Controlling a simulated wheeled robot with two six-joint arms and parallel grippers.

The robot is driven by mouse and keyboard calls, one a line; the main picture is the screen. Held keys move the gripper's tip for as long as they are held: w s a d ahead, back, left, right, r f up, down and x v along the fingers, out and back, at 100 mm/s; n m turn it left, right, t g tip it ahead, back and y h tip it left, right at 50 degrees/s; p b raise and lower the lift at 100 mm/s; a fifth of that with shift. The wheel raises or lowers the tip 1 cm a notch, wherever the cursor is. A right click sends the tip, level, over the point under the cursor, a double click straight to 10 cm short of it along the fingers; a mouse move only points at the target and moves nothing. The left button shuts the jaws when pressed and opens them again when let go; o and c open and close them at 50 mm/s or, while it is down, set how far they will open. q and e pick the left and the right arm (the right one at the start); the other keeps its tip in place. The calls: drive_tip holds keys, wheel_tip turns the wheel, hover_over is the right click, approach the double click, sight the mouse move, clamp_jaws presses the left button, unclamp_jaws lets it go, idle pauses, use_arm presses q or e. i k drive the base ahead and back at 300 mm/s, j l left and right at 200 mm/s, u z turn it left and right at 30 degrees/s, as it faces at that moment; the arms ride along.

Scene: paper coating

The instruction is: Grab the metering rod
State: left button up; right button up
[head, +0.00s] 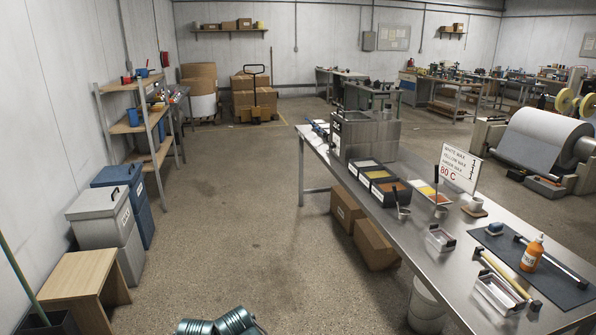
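A thin silver rod with dark ends (556,264), which looks like the metering rod, lies on a dark mat (489,240) on the steel table (420,250) at the right. A thicker cream rod with dark ends (503,275) lies left of it, along the mat's near-left side. I cannot tell for sure which of the two is the metering rod. Neither of my grippers is in view. Only grey metal parts of my own body show at the bottom edge, well left of the table.
Clear trays (496,292), wax bins (382,180) and a sign (459,167) are on the table. Boxes (373,244) and a white bucket (425,308) stand beneath. The floor left of the table is open.

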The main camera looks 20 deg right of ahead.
sight(535, 305)
drive_tip(key=i+l, duration=0.1)
drive_tip(key=i, duration=1.65)
drive_tip(key=i+j+z, duration=0.1)
drive_tip(key=i+z, duration=0.15)
drive_tip(key=i, duration=0.2)
drive_tip(key=z, duration=3.95)
drive_tip(key=i, duration=0.5)
